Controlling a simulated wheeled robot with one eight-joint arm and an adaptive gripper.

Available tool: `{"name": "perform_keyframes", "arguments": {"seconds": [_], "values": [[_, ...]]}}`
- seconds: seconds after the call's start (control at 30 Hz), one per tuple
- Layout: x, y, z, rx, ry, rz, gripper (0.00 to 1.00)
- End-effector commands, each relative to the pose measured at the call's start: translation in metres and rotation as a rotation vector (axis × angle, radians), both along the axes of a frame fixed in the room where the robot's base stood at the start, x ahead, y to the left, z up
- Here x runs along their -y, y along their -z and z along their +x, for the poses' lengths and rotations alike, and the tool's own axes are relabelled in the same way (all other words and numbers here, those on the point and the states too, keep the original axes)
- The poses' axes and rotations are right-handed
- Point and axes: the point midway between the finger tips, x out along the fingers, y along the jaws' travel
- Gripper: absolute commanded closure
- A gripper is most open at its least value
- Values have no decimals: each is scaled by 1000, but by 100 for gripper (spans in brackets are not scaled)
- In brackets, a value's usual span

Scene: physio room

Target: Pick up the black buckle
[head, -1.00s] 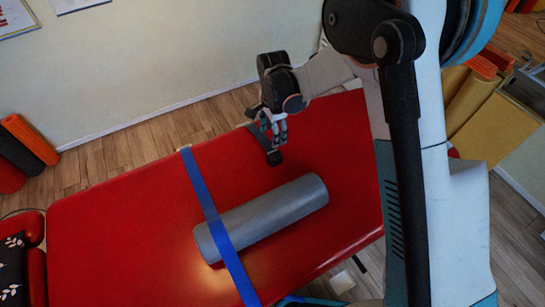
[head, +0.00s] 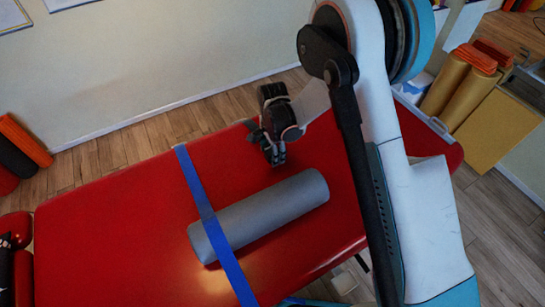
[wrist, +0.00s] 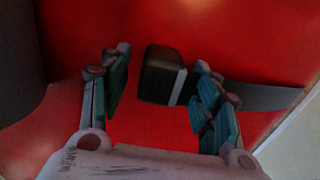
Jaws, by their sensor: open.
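The black buckle (wrist: 162,76) is a small dark block with a pale edge stripe on the red table top (head: 112,213). A dark grey strap (wrist: 262,97) runs from it to the right in the wrist view. My gripper (wrist: 160,62) is open, with one finger on each side of the buckle in that view, apart from it. I cannot tell the remaining height between them. In the head view my gripper (head: 275,157) points down over the table near its far edge and hides the buckle.
A grey roll (head: 275,211) lies on the table just in front of my gripper, with a blue strap (head: 203,200) across its left end. Rolled mats (head: 460,80) stand at the right. The left part of the table is clear.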

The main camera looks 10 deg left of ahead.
Motion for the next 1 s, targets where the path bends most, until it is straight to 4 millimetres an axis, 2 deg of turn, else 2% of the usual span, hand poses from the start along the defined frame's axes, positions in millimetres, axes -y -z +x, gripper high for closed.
{"name": "perform_keyframes", "arguments": {"seconds": [0.07, 0.27, 0.5, 0.83, 1.0], "values": [[0, 8, 0, 1, 0, -1, 43], [0, 7, 0, 1, 0, -1, 43], [0, 7, 0, 1, 0, -1, 93], [0, 6, 0, 1, 0, -1, 93], [0, -5, 0, 1, -1, -1, 93]]}}
